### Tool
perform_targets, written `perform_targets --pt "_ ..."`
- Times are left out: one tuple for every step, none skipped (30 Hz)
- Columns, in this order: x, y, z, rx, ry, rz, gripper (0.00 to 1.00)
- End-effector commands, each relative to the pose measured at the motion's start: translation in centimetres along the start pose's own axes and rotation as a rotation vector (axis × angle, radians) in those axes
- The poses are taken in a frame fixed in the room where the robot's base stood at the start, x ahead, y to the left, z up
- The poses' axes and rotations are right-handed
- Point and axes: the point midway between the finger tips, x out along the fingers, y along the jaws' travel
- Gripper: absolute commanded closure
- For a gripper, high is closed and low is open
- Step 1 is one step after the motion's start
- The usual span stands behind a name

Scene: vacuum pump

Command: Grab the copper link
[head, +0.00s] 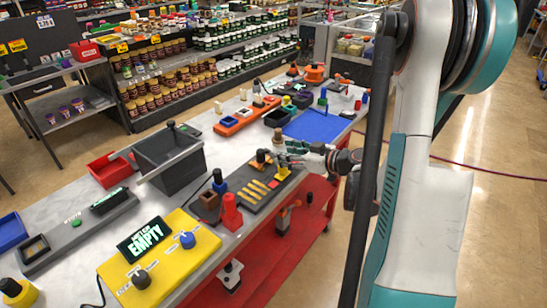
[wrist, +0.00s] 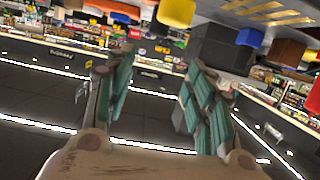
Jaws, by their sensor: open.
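Several flat yellow-copper strips (head: 252,194) lie side by side on a dark grey tray (head: 241,202) on the bench in the head view. I cannot tell which strip is the copper link. Similar strips (wrist: 270,18) show at the top of the wrist view, which looks upside down. My gripper (head: 283,157) is at the far right end of that tray, reaching over the bench from the right. In the wrist view my gripper (wrist: 160,78) has its two teal fingers wide apart, with nothing between them. The strips are outside its fingers.
A dark bin (head: 168,160), a yellow panel (head: 160,262) and a blue mat (head: 317,125) share the bench. Small dark and orange parts stand beside my gripper.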

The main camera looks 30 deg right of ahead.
Motion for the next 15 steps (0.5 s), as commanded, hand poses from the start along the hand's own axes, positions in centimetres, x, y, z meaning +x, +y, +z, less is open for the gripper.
perform_targets --pt "-0.4 0.3 0.8 0.017 -0.013 0.002 0.51" --pt "-0.4 0.4 1.1 0.025 -0.018 0.002 0.51" --pt "-0.3 0.5 1.4 0.032 -0.022 0.001 0.51" --pt "-0.2 0.5 1.5 0.034 -0.024 0.000 0.51" --pt "0.2 0.5 1.6 0.035 -0.025 -0.001 0.51" --pt "0.7 0.5 1.7 0.034 -0.025 -0.002 0.51" --pt "1.2 0.4 1.7 0.034 -0.025 -0.004 0.51" --pt "1.8 0.4 1.7 0.033 -0.025 -0.004 0.51" --pt "2.6 0.3 1.7 0.033 -0.025 -0.004 0.51" --pt "3.2 0.3 1.7 0.033 -0.025 -0.004 0.51" --pt "3.8 0.4 1.8 0.033 -0.025 -0.003 0.51" --pt "4.6 0.4 1.8 0.033 -0.025 -0.003 0.51" --pt "5.1 0.4 1.8 0.032 -0.025 -0.003 0.51" --pt "5.7 0.4 1.8 0.032 -0.024 -0.003 0.51" --pt "6.3 0.4 1.8 0.032 -0.024 -0.002 0.51"
